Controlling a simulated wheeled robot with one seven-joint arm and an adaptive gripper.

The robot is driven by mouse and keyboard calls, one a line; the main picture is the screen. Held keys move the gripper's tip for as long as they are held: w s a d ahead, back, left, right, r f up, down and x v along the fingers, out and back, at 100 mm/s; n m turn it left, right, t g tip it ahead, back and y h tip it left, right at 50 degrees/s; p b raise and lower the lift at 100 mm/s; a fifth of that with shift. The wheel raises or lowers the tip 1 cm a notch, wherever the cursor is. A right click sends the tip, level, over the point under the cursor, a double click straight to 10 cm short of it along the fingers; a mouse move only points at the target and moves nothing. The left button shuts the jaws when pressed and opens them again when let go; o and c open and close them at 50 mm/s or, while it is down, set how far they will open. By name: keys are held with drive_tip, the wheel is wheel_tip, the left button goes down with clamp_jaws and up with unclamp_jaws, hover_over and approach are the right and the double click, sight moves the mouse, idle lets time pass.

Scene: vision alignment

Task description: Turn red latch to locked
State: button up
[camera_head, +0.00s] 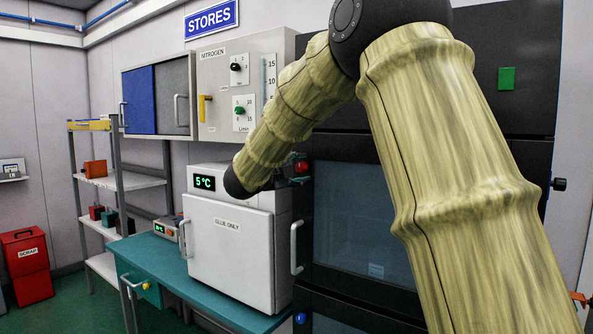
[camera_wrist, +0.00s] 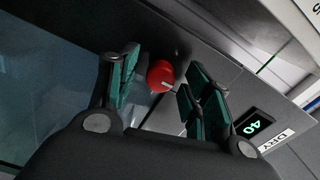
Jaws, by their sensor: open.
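The red latch (camera_wrist: 161,76) is a round red knob with a small pale mark on its face, set on the dark cabinet frame beside the glass door. It also shows in the head view as a small red spot (camera_head: 302,167) at the upper left of the dark cabinet. In the wrist view my gripper (camera_wrist: 160,68) is open, with its green-padded fingers on either side of the latch. A gap shows between the latch and the pads; whether any part touches is unclear. In the head view my gripper is mostly hidden behind my arm.
The dark cabinet (camera_head: 357,222) has a glass door, with a vertical handle (camera_head: 297,247) left of it. A white "GLUE ONLY" box (camera_head: 230,255) stands close by on a teal bench (camera_head: 150,252). A green "40" display labelled DRY (camera_wrist: 252,124) lies right of my fingers.

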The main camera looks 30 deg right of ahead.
drive_tip(key=v, duration=1.2)
idle(0.4)
